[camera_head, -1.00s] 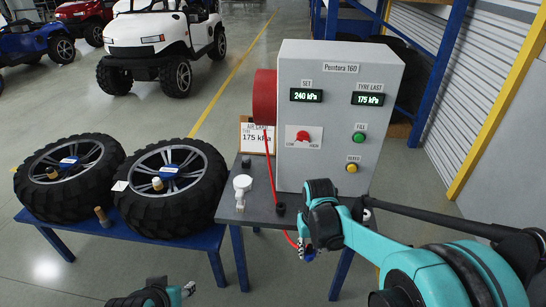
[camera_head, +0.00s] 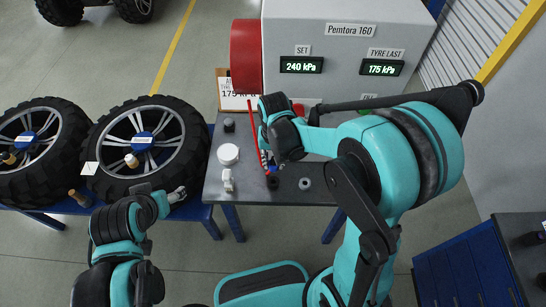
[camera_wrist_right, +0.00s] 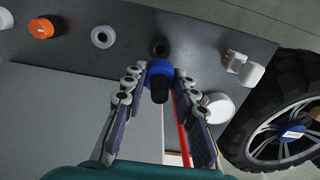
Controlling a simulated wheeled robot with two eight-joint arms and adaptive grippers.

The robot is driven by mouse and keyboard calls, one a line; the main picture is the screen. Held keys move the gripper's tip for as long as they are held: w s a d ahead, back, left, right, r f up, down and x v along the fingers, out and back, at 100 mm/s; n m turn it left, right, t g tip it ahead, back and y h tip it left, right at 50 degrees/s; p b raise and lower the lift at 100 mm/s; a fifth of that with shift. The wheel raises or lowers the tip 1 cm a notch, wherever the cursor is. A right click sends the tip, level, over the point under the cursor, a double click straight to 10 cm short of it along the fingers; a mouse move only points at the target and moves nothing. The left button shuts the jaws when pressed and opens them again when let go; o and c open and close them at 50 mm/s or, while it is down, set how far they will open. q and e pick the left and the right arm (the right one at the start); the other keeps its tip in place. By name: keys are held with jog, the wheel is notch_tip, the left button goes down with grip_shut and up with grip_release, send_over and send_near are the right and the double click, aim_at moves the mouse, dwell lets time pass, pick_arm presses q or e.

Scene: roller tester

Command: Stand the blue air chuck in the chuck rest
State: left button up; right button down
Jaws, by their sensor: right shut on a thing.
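The blue air chuck (camera_wrist_right: 158,72), with a black end, is held between the fingers of my right gripper (camera_wrist_right: 160,88). It shows as a small blue spot (camera_head: 272,170) under that gripper (camera_head: 270,163) in the head view. A dark round cup (camera_head: 273,183), which looks like the chuck rest, sits on the table just in front of the chuck. In the wrist view the cup (camera_wrist_right: 159,47) shows just beyond the chuck, not around it; I cannot tell the height between them. My left gripper (camera_head: 178,194) is by the wheel bench; its jaws are too small to read.
A grey ring (camera_head: 305,183) lies right of the cup. A white round gauge (camera_head: 228,154) and a white fitting (camera_head: 228,180) stand to its left. The grey tester cabinet (camera_head: 345,55) rises behind. A red hose (camera_head: 252,130) runs by the gripper. An orange knob-like piece (camera_wrist_right: 41,28) shows too.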

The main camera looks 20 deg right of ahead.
aim_at(274, 171)
jog(key=shift+w+f, duration=0.1)
jog(key=shift+f, duration=0.05)
jog(key=shift+f+b, duration=2.55)
jog(key=shift+f, duration=0.25)
jog(key=shift+f, duration=0.2)
jog(key=shift+f+b, duration=1.65)
jog(key=c, duration=1.1)
grip_release()
